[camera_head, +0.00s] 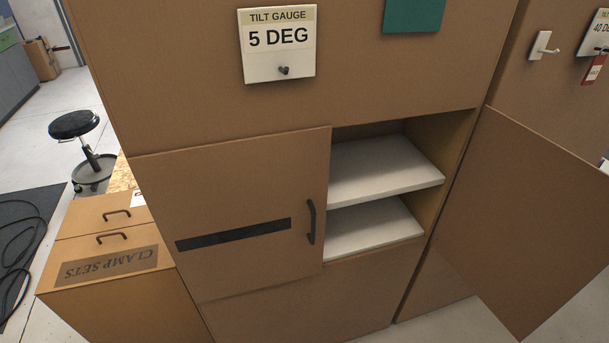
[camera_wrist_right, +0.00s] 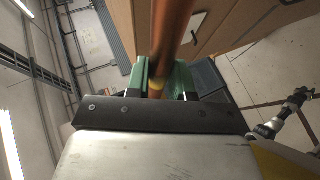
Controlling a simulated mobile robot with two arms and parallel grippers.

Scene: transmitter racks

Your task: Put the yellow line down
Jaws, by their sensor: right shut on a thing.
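My right gripper (camera_wrist_right: 160,82) is shut on a copper-coloured tube, the yellow line (camera_wrist_right: 172,35), in the right wrist view. A yellow band shows on the tube between the green-faced fingers. The tube runs from the jaws up past the top edge of the picture, so its far end is out of sight. It appears to be held in the air. The head view shows neither the line nor a gripper. My left gripper is not recognisable in either view.
A cupboard with white shelves (camera_head: 381,169) stands open and looks empty where visible. Its sliding-type panel (camera_head: 240,205) covers the left part. A brown door (camera_head: 535,215) swings out at right. A CLAMP SETS box (camera_head: 107,264) and stool (camera_head: 74,124) stand left.

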